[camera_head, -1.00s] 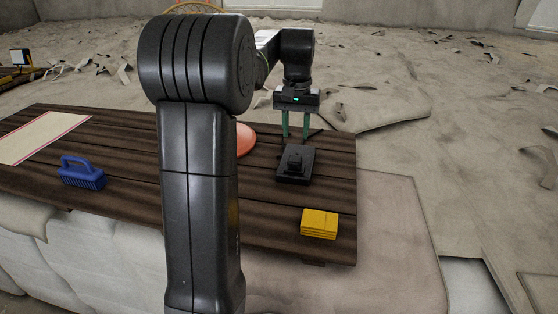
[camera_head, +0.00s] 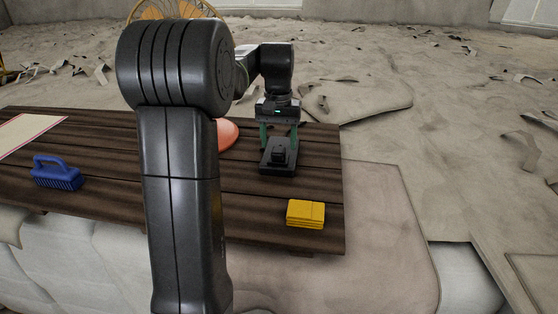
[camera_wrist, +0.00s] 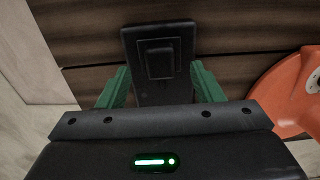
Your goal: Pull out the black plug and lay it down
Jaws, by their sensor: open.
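The black plug (camera_head: 278,156) sits upright on a black socket base (camera_head: 270,168) that lies on the dark wooden table. My gripper (camera_head: 279,146) is open, pointing down, with its green fingers just behind the plug and spread wider than it. In the wrist view the plug (camera_wrist: 158,60) shows as a dark block on the flat base (camera_wrist: 136,38). My gripper's two fingers (camera_wrist: 162,80) are on either side of the base's near part, with the plug a little beyond their tips. No contact is visible.
A yellow folded cloth (camera_head: 306,214) lies near the table's front right edge. A blue brush (camera_head: 56,173) and a pale mat (camera_head: 28,132) are at the left. An orange round object (camera_head: 228,133) is close by the base, also in the wrist view (camera_wrist: 290,92). Bare planks (camera_head: 250,205) lie in front.

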